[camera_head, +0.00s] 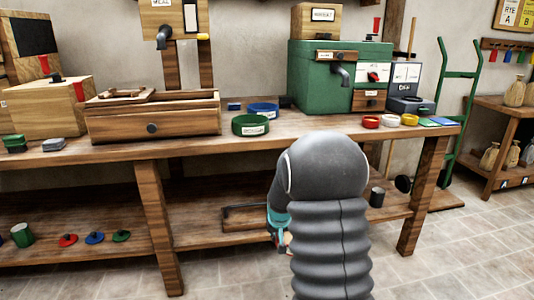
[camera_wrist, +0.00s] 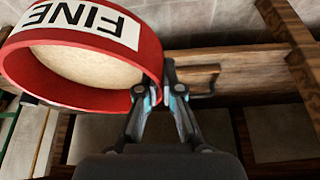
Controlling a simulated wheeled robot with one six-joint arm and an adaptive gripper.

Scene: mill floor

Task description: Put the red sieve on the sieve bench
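The red sieve (camera_wrist: 82,88) fills the upper left of the wrist view, tilted, with a white label reading FINE and a pale mesh. My gripper (camera_wrist: 164,88) is at its right edge, with one finger on each side of the red rim, closed on it. In the head view my gripper (camera_head: 278,224) is in front of the long wooden bench (camera_head: 210,146), below its top. My arm hides most of the sieve there. I cannot tell which part of the bench is the sieve bench. A green sieve (camera_head: 251,125) and a blue sieve (camera_head: 263,108) lie on its top.
A wooden drawer box (camera_head: 152,121) stands left of the green sieve, and a green machine (camera_head: 320,80) stands behind right. Small red, white and yellow rings (camera_head: 391,120) lie at the right. A lower shelf (camera_head: 195,220) runs underneath. Some bench top right of the green sieve is clear.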

